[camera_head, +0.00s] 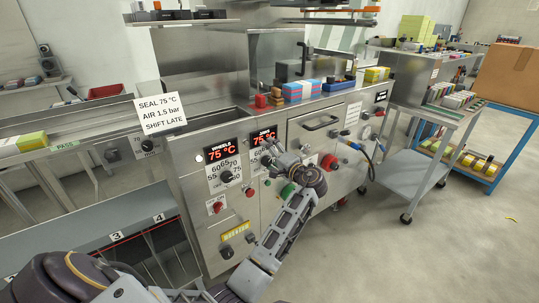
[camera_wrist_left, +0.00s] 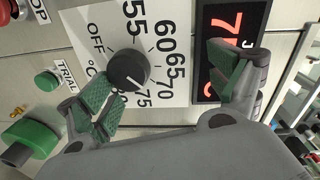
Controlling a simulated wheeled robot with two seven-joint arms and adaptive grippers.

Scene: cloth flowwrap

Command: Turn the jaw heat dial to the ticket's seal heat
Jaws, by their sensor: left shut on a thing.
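The jaw heat dial (camera_wrist_left: 128,70) is a black round knob on a white scale plate in the left wrist view. Its white pointer mark faces the 75 on the scale. The jaws display (camera_head: 264,135) above it reads 75 °C in red. The ticket (camera_head: 160,114) reads SEAL 75 °C, AIR 1.5 bar, SHIFT LATE. My left gripper (camera_head: 272,152) is at the jaws dial and hides most of it in the head view. My right gripper is not in view.
The wheels dial (camera_head: 226,176) and its 75 °C display sit left of the jaws dial. A green knob (camera_wrist_left: 28,140) and a green TRIAL button (camera_wrist_left: 47,80) are close by. A red knob (camera_head: 329,162) is to the right.

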